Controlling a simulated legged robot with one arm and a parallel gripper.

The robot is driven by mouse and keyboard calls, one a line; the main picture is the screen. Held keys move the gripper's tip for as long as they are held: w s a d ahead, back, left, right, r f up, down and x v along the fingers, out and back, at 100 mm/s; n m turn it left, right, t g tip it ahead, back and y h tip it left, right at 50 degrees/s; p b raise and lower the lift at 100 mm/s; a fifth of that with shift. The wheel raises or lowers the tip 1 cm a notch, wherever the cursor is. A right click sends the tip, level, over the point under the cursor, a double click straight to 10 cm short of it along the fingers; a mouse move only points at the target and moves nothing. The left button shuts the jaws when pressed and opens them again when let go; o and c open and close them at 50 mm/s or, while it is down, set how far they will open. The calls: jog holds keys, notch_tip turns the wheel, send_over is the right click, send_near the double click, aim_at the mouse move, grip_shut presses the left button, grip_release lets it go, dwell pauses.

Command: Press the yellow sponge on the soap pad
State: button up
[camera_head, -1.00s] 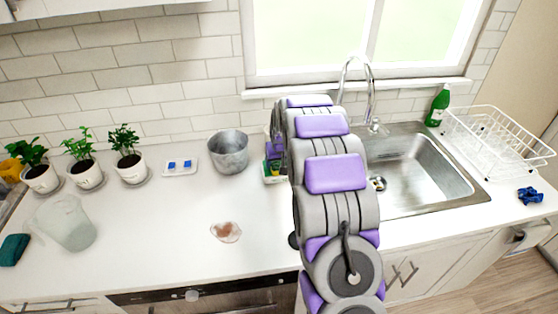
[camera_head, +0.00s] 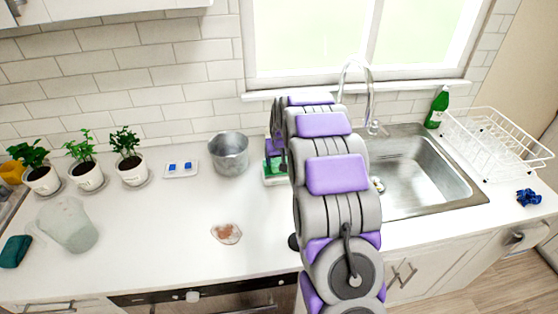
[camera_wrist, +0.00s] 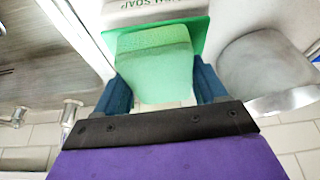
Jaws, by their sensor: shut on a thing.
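In the wrist view my gripper (camera_wrist: 162,84) has its two blue fingers on either side of a sponge-like block (camera_wrist: 155,72). The block looks pale green here, not clearly yellow, with a brighter green top face. Right beyond it is a flat green pad (camera_wrist: 197,32) in front of a pale holder (camera_wrist: 150,8) with partly cut-off lettering that includes "SOAP". The block overlaps the pad in the picture; I cannot tell whether they touch. In the head view my arm hides most of the gripper, and a green patch (camera_head: 274,166) shows at its left.
A grey metal pot (camera_head: 229,154) stands close left of the soap holder. The sink (camera_head: 425,165) and faucet are to the right. A small white tray with blue pieces (camera_head: 180,169), potted plants and a reddish-brown stain (camera_head: 226,233) are on the left counter.

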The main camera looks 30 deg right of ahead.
jog(key=shift+r+p, duration=0.8)
jog(key=shift+r, duration=1.6)
jog(key=shift+f, duration=0.1)
jog(key=s+a+f+n, duration=0.1)
jog(key=s+a, duration=0.5)
jog(key=a, duration=0.3)
jog(key=s+a+f+n+y, duration=0.1)
jog(key=s+a, duration=0.6)
jog(key=a, duration=0.3)
jog(key=shift+f, duration=0.3)
